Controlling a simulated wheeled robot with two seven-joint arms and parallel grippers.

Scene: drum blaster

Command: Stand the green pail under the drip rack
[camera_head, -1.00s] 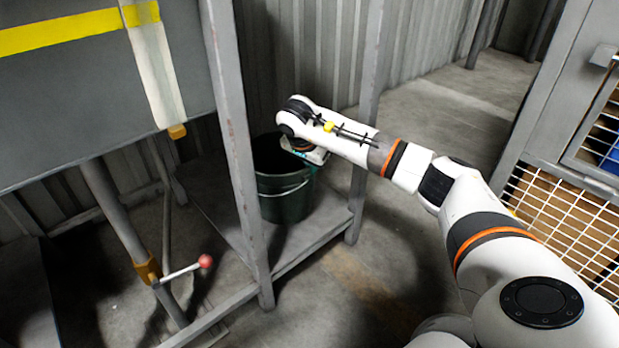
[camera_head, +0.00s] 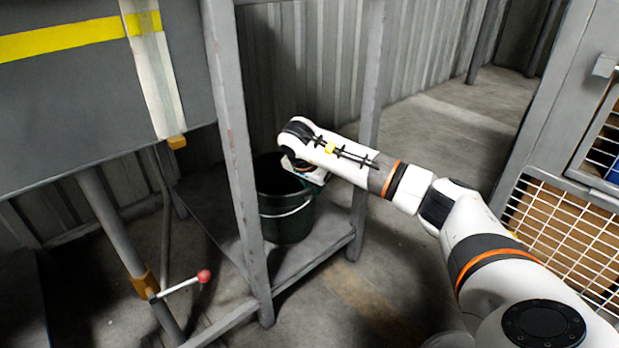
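The green pail (camera_head: 286,220) is dark green with a pale wire handle. It stands upright on the low grey shelf (camera_head: 312,256) of a metal frame, behind a front post. My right gripper (camera_head: 308,174) points down at the pail's right rim, beneath my white wrist. Its fingers are mostly hidden by the wrist, so I cannot see whether they are open or shut on the rim. I cannot clearly pick out a drip rack; the grey metal frame (camera_head: 240,165) rises around the pail. My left gripper is out of view.
A large grey panel (camera_head: 80,110) with a yellow stripe fills the upper left. A red-knobbed lever (camera_head: 204,276) stands below it. A corrugated wall (camera_head: 300,70) is behind the pail. A mesh cage (camera_head: 565,225) stands at right. Concrete floor is open at upper right.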

